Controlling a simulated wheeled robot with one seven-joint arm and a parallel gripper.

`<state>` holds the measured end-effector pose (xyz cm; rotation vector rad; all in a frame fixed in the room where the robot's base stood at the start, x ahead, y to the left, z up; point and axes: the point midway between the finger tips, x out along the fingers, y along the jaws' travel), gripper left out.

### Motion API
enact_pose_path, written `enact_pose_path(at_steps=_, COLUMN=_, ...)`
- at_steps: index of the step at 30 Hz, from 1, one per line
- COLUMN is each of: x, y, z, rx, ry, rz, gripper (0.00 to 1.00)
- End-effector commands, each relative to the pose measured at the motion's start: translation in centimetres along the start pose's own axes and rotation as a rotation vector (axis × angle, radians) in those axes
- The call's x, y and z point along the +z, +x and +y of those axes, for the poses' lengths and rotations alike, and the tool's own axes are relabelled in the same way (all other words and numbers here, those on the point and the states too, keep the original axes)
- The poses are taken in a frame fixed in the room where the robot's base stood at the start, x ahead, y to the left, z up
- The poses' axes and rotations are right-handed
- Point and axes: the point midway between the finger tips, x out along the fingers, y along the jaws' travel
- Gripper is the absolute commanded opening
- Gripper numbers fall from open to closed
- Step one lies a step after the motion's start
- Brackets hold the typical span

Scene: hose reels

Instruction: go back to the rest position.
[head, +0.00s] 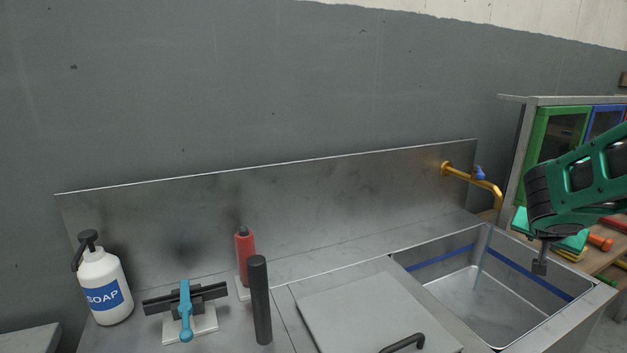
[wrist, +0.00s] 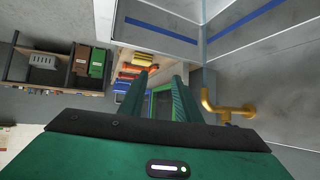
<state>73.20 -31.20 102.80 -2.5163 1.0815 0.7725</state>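My gripper (head: 540,264) hangs over the right part of the steel sink basin (head: 548,335) in the head view, at the end of my green and black arm. In the wrist view its two dark green fingers (wrist: 160,98) stand apart with nothing visible between them. The gripper is open and empty. In the head view it is to the right of the brass tap (head: 462,173), which has a blue handle. The tap also shows in the wrist view (wrist: 229,108), to the right of the fingers. My arm hides part of the shelves behind it.
A soap bottle (head: 103,285), a blue lever (head: 185,312) on a dark bar, a red bottle (head: 245,257) and a dark upright cylinder (head: 261,300) stand on the left counter. A flat metal lid (head: 370,312) lies left of the basin. A cabinet (head: 530,150) with green and blue doors stands right.

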Motion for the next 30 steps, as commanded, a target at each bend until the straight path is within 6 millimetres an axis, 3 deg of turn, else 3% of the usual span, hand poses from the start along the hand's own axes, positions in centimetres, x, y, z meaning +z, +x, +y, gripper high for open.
enact_pose_path(at_steps=1, x=1.4, y=-1.2, z=2.0, rx=0.02, ry=-0.003, rz=-0.072, gripper=0.3)
enact_pose_path(at_steps=6, x=7.8, y=-6.0, z=6.9, rx=0.049, ry=-0.059, rz=-0.346, gripper=0.3)
enact_pose_path(at_steps=15, x=18.2, y=-17.4, z=12.4, rx=-0.021, ry=-0.2, rz=-0.786, gripper=0.3)
enact_pose_path(at_steps=21, x=21.6, y=-22.1, z=13.9, rx=-0.073, ry=-0.265, rz=-0.936, gripper=0.3)
enact_pose_path(at_steps=30, x=22.1, y=-23.0, z=14.1, rx=-0.084, ry=-0.279, rz=-0.964, gripper=0.3)
